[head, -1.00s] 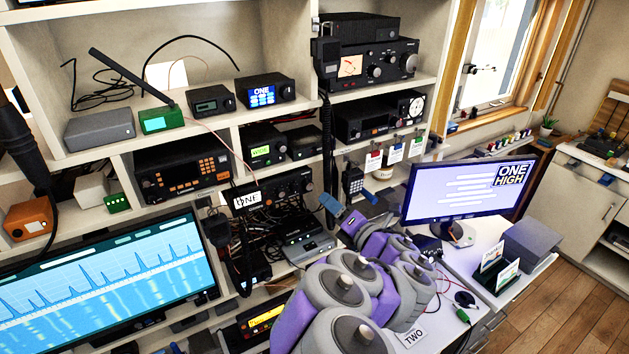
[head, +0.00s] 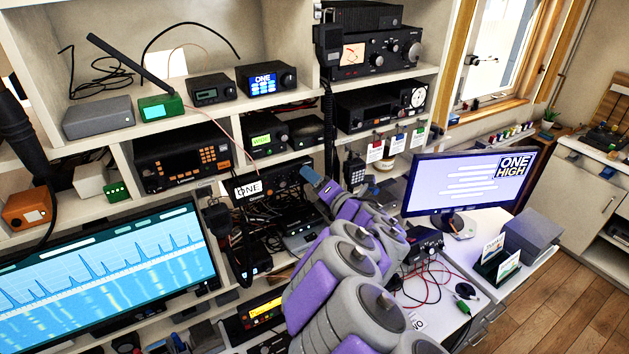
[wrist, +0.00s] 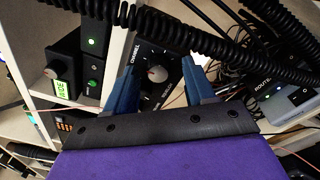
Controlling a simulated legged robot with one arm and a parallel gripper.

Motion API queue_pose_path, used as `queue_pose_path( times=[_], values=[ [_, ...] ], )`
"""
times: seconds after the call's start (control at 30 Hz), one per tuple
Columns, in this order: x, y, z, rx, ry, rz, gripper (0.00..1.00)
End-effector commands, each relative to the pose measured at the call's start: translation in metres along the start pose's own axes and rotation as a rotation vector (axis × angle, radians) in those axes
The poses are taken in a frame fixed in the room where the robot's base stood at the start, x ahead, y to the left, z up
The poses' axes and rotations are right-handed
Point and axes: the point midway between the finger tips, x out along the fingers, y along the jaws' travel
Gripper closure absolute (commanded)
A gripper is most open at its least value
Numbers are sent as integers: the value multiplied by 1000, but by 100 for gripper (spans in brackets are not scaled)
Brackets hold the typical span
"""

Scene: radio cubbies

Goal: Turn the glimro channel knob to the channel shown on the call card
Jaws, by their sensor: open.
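A round grey knob (wrist: 157,74) on a dark panel marked CHANNEL shows in the wrist view. My gripper (wrist: 159,63) is open, its blue fingers on either side of the knob; I cannot tell if they touch it. The knob's pointer setting is too small to read. In the head view my gripper (head: 312,176) is at the right end of a black radio (head: 283,180) in the middle cubby and hides that end. A white card (head: 248,187) reading ONE is on the radio's left part. A monitor (head: 470,185) reads ONE HIGH. Which is the call card is unclear.
A coiled black cord (wrist: 235,45) crosses the wrist view near the right finger. A radio with a green display (wrist: 62,88) sits left of the knob. A handheld radio (head: 354,168) stands right of my gripper. Red and black leads (head: 425,280) lie on the desk.

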Motion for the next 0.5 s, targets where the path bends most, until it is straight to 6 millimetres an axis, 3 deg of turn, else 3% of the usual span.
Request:
queue_pose_path(
  times=[0.07,0.5],
  values=[
    [0,0,0,0,0,0,47],
    [0,0,0,0,1,-1,89]
  ],
)
